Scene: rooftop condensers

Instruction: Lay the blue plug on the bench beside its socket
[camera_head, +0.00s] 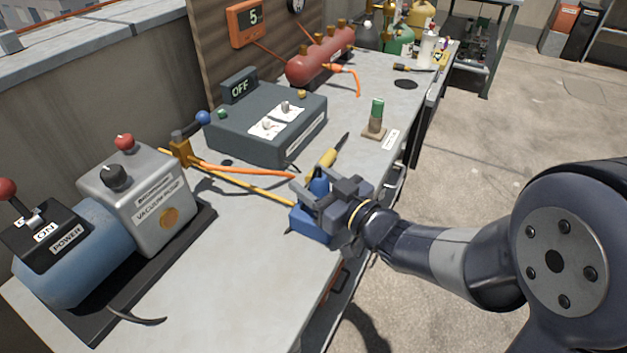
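A blue plug (318,184) stands upright at the front part of the bench (222,285), above a blue block (309,224) that looks like its socket. My gripper (316,192) is at the plug, reaching in from the right, with its fingers around or beside it. I cannot tell whether the fingers touch the plug or are apart from it. The gripper hides part of the plug and the block's right side, so the seat of the plug in the block is not clear.
A yellow-handled tool (327,158) lies just behind the block. An orange hose (240,171) and a yellow rod run in from the left. The vacuum pump (150,205) stands left, the grey OFF box (265,122) behind. A green-topped item (376,113) stands right. The front-left bench is clear.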

